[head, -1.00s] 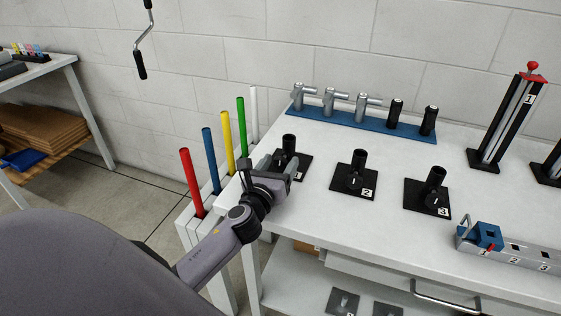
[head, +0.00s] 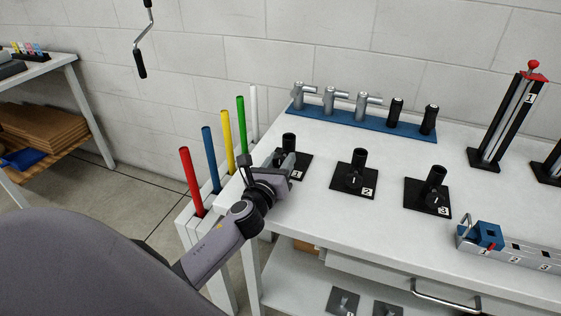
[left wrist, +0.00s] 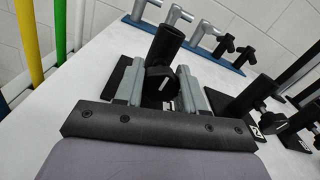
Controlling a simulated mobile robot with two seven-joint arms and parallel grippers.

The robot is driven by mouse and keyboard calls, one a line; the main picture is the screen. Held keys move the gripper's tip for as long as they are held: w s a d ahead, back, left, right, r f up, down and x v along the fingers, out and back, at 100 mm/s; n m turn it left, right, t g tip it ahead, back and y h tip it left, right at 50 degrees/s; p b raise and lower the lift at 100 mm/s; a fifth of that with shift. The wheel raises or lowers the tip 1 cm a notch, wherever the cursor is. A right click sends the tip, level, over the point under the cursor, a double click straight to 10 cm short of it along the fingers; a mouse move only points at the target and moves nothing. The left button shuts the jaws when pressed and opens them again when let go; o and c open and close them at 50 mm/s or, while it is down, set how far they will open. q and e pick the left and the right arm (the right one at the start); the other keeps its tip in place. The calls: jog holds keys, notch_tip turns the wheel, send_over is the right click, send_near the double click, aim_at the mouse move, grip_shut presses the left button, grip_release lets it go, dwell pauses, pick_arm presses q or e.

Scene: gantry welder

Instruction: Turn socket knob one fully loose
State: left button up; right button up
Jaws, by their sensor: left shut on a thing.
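Socket one, a black upright tube on a black plate marked 1, shows in the head view (head: 289,141) at the table's left end and in the left wrist view (left wrist: 166,42). Its black knob (left wrist: 158,84) faces my left gripper, with a light mark on its face. My left gripper (head: 284,166) reaches in from the front left and is shut on the knob. In the left wrist view its two grey fingers lie on either side of the knob. In the head view the gripper hides the knob. My right gripper is not in view.
Socket two (head: 358,170) and socket three (head: 433,190) stand to the right, each with a black knob. Coloured rods (head: 228,140) stand close on the left. A blue rack (head: 350,126) with handles lies behind. A blue clamp block (head: 487,236) sits at the front right.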

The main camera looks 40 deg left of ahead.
pick_arm(q)
jog(key=shift+r+n, duration=0.25)
jog(key=shift+n, duration=0.15)
jog(key=o, duration=1.1)
jog(key=shift+c, duration=0.2)
jog(key=shift+f, duration=0.1)
jog(key=shift+s+d, duration=0.1)
jog(key=shift+s, duration=0.45)
jog(key=shift+v, duration=3.05)
